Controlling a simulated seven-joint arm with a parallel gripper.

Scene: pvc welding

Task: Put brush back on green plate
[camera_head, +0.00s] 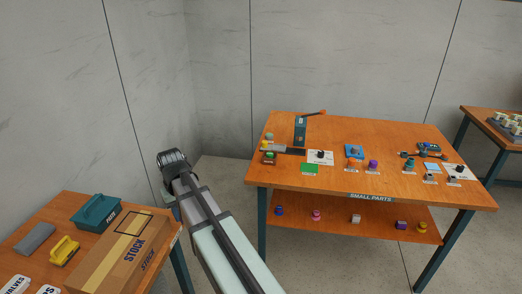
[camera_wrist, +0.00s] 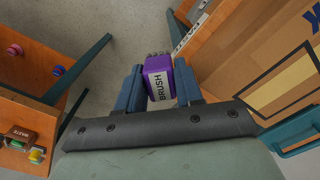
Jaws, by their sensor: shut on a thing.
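My gripper (camera_wrist: 158,92) is shut on the purple brush (camera_wrist: 157,70), which has a white label reading BRUSH. The brush sits between the two blue fingers, above the grey floor beside the stock table. The green plate (camera_head: 310,169) is a flat square near the front left of the small parts table, and its top looks bare. The plate does not show in the wrist view. In the head view my arm end is left of that table and apart from it; the fingers and brush are hidden there.
The small parts table (camera_head: 400,188) holds several small items, with a teal upright tool (camera_head: 300,130) behind the plate and a brown waste box (camera_head: 269,158) to its left. The stock table carries a cardboard box (camera_head: 120,250) and a teal toolbox (camera_head: 96,211). Open floor separates the tables.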

